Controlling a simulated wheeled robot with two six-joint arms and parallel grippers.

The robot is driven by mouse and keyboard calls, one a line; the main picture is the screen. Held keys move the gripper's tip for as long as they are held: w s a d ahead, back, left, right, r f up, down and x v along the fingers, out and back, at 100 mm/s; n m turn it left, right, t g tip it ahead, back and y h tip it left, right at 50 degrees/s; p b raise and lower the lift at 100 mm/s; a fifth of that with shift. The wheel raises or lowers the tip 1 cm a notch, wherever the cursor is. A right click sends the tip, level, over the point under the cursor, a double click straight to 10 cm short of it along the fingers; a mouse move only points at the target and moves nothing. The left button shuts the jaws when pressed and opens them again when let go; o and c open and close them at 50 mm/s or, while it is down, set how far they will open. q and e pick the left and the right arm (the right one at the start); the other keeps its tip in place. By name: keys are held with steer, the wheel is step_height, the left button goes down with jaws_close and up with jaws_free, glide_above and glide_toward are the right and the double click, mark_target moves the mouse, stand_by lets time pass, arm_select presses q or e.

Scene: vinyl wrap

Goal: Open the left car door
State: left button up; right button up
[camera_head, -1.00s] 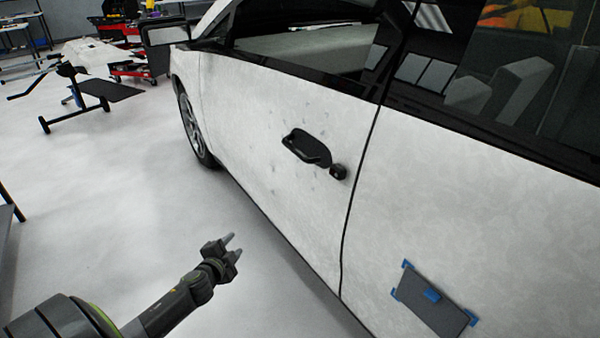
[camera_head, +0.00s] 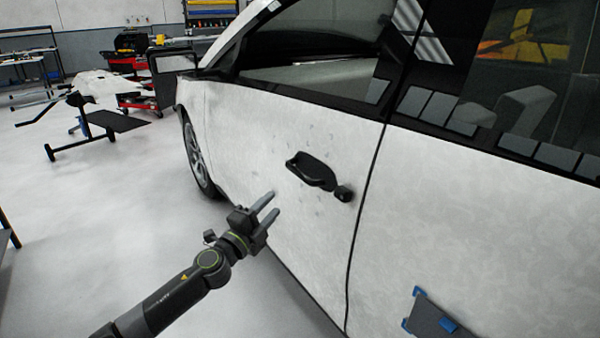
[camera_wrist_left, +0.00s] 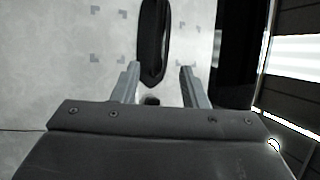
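The white car door (camera_head: 270,130) is closed, its rear edge marked by a dark seam. A black door handle (camera_head: 312,171) sits on it, with a round black lock piece (camera_head: 343,193) to its right. My left gripper (camera_head: 269,209) is open and empty, to the lower left of the handle and apart from it. In the left wrist view the handle (camera_wrist_left: 153,45) lies ahead, lengthwise between the lines of the two open fingers (camera_wrist_left: 158,86). The round lock piece shows partly there, low between the fingers. My right gripper is not in view.
A grey panel with blue corner clips (camera_head: 434,322) is on the rear door at lower right. The side mirror (camera_head: 172,73) sticks out at the front. A black stand (camera_head: 90,122) and red cart (camera_head: 137,100) are farther back.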

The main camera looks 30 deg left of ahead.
arm_select(q)
steer(key=p, duration=0.2)
glide_toward(300, 175)
steer(key=f+x, duration=0.1)
steer(key=x, duration=0.2)
steer(key=shift+a+p+x, duration=0.15)
steer(key=shift+a+x, duration=0.05)
steer(key=shift+x, duration=1.85)
steer(key=shift+a+p+x, duration=0.15)
steer(key=shift+x, duration=1.95)
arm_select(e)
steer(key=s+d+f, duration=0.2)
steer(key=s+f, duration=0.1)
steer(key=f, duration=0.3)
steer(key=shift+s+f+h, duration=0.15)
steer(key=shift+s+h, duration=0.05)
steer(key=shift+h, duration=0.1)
arm_select(q)
jaws_close()
